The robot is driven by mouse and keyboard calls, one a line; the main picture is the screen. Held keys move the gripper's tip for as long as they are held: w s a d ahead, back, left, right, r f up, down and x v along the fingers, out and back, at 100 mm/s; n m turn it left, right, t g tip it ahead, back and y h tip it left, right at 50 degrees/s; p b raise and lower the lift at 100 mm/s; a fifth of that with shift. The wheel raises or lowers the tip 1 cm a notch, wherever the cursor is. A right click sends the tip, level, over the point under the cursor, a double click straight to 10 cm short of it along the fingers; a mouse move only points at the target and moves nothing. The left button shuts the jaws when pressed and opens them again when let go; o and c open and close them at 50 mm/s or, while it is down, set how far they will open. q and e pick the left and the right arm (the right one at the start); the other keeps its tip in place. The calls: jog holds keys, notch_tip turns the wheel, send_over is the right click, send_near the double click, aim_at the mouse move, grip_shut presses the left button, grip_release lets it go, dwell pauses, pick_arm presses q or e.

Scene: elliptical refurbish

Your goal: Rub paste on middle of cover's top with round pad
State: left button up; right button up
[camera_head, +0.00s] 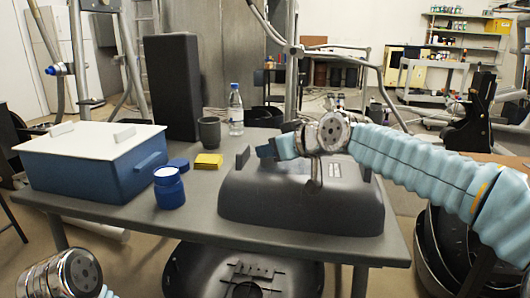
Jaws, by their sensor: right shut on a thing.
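The cover (300,208) is a dark grey, rounded shell lying on the grey table, with a pale patch and a small label on its top. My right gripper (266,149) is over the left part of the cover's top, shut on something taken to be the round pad. The pad is too small and dark to make out, and I cannot tell whether it touches the cover. An open blue jar (170,192) with white paste at its mouth stands left of the cover. Only my left wrist shows at the lower left; its gripper is outside the picture.
A blue lid (178,164) and a yellow sponge (208,161) lie behind the jar. A blue box with a white top (95,165), a dark cup (209,133), a water bottle (236,110) and a tall black speaker (173,88) stand around. The table's front-left strip is clear.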

jog(key=shift+s+d+f+b, duration=0.1)
jog(key=shift+s+d+b, duration=0.1)
jog(key=shift+d+b, duration=0.4)
jog(key=shift+s+d+b, duration=0.2)
jog(key=shift+d, duration=0.7)
jog(key=shift+s+d, duration=0.2)
jog(key=shift+d, duration=0.35)
jog(key=shift+s+d+b, duration=0.2)
jog(key=shift+d+b, duration=0.35)
jog(key=shift+d, duration=0.15)
jog(key=shift+s+d+b, duration=0.15)
jog(key=shift+d+b, duration=0.4)
jog(key=shift+d, duration=0.1)
jog(key=shift+s+d+b, duration=0.3)
jog(key=shift+d+b, duration=0.1)
jog(key=shift+d, duration=0.55)
jog(key=shift+s+d+b, duration=0.25)
jog(key=shift+d+b, duration=0.1)
jog(key=shift+d, duration=0.55)
jog(key=shift+r, duration=0.25)
notch_tip(320, 180, up, 6)
jog(key=p, duration=0.5)
